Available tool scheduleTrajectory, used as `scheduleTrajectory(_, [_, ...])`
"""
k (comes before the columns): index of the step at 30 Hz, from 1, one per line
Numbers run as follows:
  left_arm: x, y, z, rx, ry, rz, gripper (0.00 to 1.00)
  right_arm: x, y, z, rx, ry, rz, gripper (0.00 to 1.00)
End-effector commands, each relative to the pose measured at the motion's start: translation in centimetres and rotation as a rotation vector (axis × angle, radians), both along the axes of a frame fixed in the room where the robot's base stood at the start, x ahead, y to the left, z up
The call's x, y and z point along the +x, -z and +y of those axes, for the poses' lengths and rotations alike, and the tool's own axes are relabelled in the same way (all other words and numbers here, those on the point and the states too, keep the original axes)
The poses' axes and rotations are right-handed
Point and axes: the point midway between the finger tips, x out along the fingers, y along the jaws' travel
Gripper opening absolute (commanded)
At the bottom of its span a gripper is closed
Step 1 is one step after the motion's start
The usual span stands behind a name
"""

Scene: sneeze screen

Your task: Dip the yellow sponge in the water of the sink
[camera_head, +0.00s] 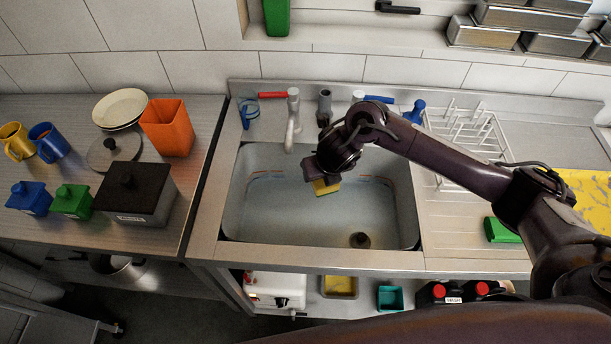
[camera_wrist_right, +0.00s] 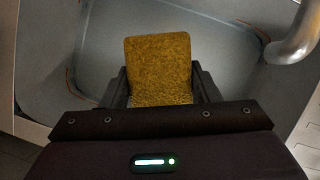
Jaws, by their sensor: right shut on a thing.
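The yellow sponge (camera_head: 326,187) is held by my right gripper (camera_head: 320,180) over the middle of the sink (camera_head: 233,205). In the right wrist view the sponge (camera_wrist_right: 159,68) sits between the two fingers of the right gripper (camera_wrist_right: 160,98), which is shut on it. The sink basin is grey, and a water surface (camera_head: 290,215) seems to show in it. I cannot tell whether the sponge touches the water. A dark round drain piece (camera_head: 359,240) shows near the basin's front. My left gripper is not in view.
A faucet (camera_head: 292,125) stands at the sink's back edge, left of the gripper. A white dish rack (camera_head: 465,130), a green block (camera_head: 500,231) and a yellow board (camera_head: 585,195) are on the right. Mugs, boxes and an orange container (camera_head: 168,128) stand on the left counter.

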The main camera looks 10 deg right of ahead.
Motion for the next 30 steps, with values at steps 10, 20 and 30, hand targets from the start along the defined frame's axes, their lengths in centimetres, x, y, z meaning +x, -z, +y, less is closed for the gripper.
scheduleTrajectory(10, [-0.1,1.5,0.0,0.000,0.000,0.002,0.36,0.1,1.8,-0.5,0.000,-0.015,0.000,0.34])
scheduleTrajectory(20, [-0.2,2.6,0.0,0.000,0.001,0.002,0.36,0.1,3.2,-0.5,0.001,-0.014,-0.001,0.34])
scheduleTrajectory(30, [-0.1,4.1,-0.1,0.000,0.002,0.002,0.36,0.1,4.7,-0.5,0.001,-0.014,0.000,0.34])
